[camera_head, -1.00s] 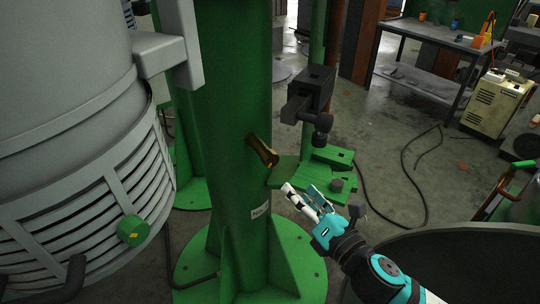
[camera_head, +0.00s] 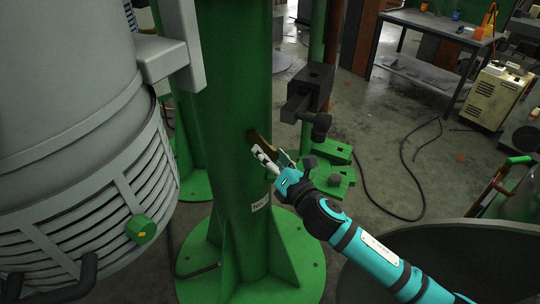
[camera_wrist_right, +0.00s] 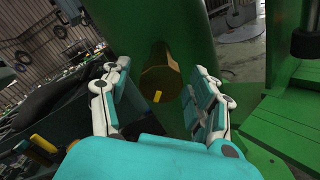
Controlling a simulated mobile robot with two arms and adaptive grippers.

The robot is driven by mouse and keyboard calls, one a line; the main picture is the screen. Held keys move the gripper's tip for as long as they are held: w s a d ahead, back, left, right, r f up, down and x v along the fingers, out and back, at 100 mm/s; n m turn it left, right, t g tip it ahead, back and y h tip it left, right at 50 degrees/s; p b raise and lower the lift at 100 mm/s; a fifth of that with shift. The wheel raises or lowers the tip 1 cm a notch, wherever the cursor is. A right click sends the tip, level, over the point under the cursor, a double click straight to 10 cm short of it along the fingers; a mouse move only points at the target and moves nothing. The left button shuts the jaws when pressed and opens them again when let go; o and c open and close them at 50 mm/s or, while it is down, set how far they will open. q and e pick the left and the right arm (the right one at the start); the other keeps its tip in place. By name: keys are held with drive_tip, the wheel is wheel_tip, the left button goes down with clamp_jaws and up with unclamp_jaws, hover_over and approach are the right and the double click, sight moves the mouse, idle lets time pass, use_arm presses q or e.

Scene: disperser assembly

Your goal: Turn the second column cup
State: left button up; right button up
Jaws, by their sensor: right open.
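The column cup is a brass-brown cylinder (camera_wrist_right: 160,78) with a yellow mark on its end, sticking out of the green column (camera_head: 225,110). In the right wrist view it lies between the two spread fingers of my right gripper (camera_wrist_right: 158,95), with gaps on both sides. In the head view my right gripper (camera_head: 272,157) is at the cup (camera_head: 260,142) and hides most of it. The right gripper is open and holds nothing. My left gripper is not in view.
A large grey motor housing (camera_head: 70,130) with a green knob (camera_head: 140,228) stands at the left. A dark clamp (camera_head: 308,95) on a green bracket is right of the column. A large grey vat (camera_head: 440,255) is at lower right. A workbench (camera_head: 430,30) stands far back.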

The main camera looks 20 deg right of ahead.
drive_tip(key=c, duration=1.2)
